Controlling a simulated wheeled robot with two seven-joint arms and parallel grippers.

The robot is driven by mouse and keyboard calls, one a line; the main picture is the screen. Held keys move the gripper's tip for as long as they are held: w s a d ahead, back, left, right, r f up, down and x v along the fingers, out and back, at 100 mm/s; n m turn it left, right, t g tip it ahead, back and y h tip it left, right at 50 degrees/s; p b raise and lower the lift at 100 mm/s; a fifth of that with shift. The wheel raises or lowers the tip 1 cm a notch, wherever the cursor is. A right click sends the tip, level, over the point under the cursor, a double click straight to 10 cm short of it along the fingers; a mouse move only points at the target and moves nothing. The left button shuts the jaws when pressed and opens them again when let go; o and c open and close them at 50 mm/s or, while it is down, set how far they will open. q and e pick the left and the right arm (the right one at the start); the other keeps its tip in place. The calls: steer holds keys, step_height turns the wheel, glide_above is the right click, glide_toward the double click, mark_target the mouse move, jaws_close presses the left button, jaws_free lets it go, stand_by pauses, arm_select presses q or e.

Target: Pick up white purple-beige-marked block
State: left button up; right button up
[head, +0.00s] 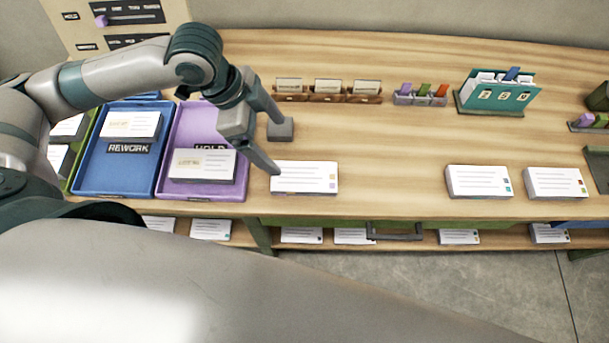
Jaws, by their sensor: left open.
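A white block (304,178) with grey printed lines and small purple and beige marks at its right end lies flat near the table's front edge. My left gripper (279,151) is open, with its fingers spread over the table at the block's left end. The nearer fingertip is at the block's upper left corner; I cannot tell whether it touches. Nothing shows between the fingers. My right gripper is not in view.
A purple HOLD tray (178,140) and a blue REWORK tray (90,165), each with a white block, stand at left. Two white blocks (479,181) (556,183) lie at right. Card holders (327,97) and a teal calendar stand (498,95) are behind. Table middle is clear.

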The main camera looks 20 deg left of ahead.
arm_select(q)
steer(key=p, duration=0.3)
glide_above(304, 176)
steer(key=a, duration=0.2)
steer(key=f, duration=0.7)
steer(key=s+f, duration=0.1)
steer(key=f, duration=0.3)
steer(key=shift+d, duration=0.15)
steer(key=shift+w+f+p, duration=0.1)
steer(key=shift+f+p, duration=0.25)
steer(key=shift+f, duration=0.15)
steer(key=x, duration=0.1)
steer(key=p+x, duration=0.1)
steer(key=x, duration=0.1)
steer(key=shift+w+a, duration=0.1)
steer(key=shift+a, duration=0.15)
steer(key=shift+d+f, duration=0.25)
steer(key=shift+f, duration=0.4)
steer(key=shift+w, duration=0.1)
steer(key=c, duration=1.3)
